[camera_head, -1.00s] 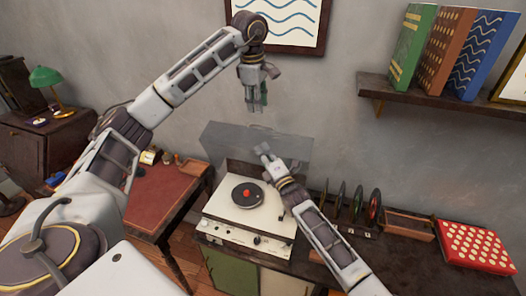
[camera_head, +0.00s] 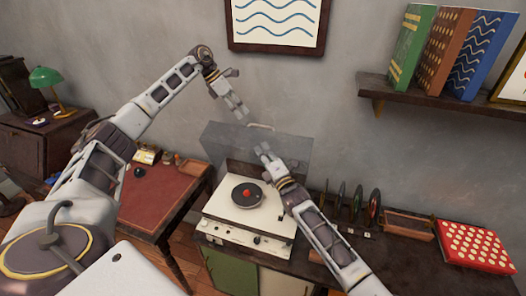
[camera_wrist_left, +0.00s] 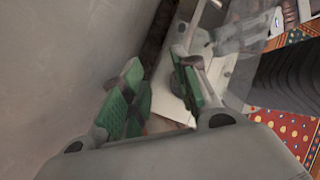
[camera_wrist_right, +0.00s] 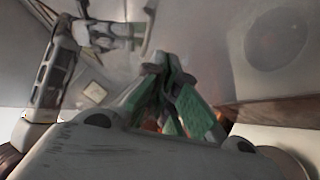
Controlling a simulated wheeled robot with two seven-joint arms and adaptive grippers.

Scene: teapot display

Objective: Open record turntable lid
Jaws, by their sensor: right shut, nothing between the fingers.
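The record turntable (camera_head: 215,216) is a cream box with a dark record and red centre label (camera_head: 247,194) on top. Its clear grey lid (camera_head: 292,150) stands raised and near upright at the back, with a light handle (camera_head: 262,126) on its top edge. My left gripper (camera_head: 241,114) is tilted just above the lid's top edge, left of the handle. Its green-padded fingers are apart and empty in the left wrist view (camera_wrist_left: 158,90). My right gripper (camera_head: 262,148) is shut and empty in front of the lid's inner face; whether it touches is unclear. Its closed fingers show in the right wrist view (camera_wrist_right: 170,75).
Several upright records (camera_head: 350,203) stand in a rack right of the turntable, beside a wooden tray (camera_head: 408,226) and red dotted box (camera_head: 476,246). A red-topped desk (camera_head: 155,195) is at left. A wall shelf (camera_head: 440,108) holds books; a framed picture hangs above.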

